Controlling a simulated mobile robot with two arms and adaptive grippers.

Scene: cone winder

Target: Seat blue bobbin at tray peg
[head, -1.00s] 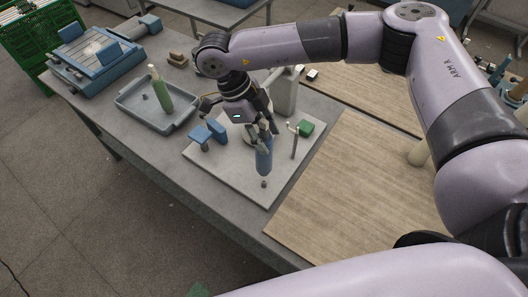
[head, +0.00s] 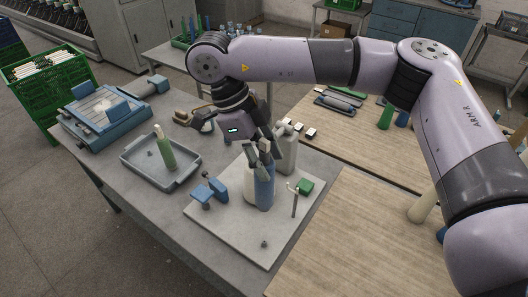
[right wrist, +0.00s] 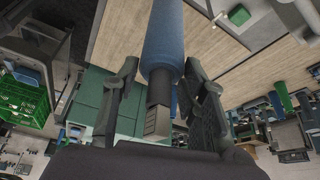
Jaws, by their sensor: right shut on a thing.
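My right gripper (head: 262,152) is shut on the upper end of the blue bobbin (head: 264,190), which hangs about upright above the light grey plate. In the right wrist view the blue bobbin (right wrist: 163,45) runs up out of the picture from between the two fingers (right wrist: 160,90). The grey tray (head: 186,180) lies to the left on the table. A short bare peg (head: 150,153) stands in it, beside an upright green bobbin (head: 165,150). My left gripper is not in view.
The plate (head: 230,235) bears a short peg (head: 264,244), a blue bracket (head: 210,192), a thin post (head: 295,202), a green block (head: 305,186) and a white cylinder (head: 249,184). A blue machine (head: 108,108) stands behind the tray.

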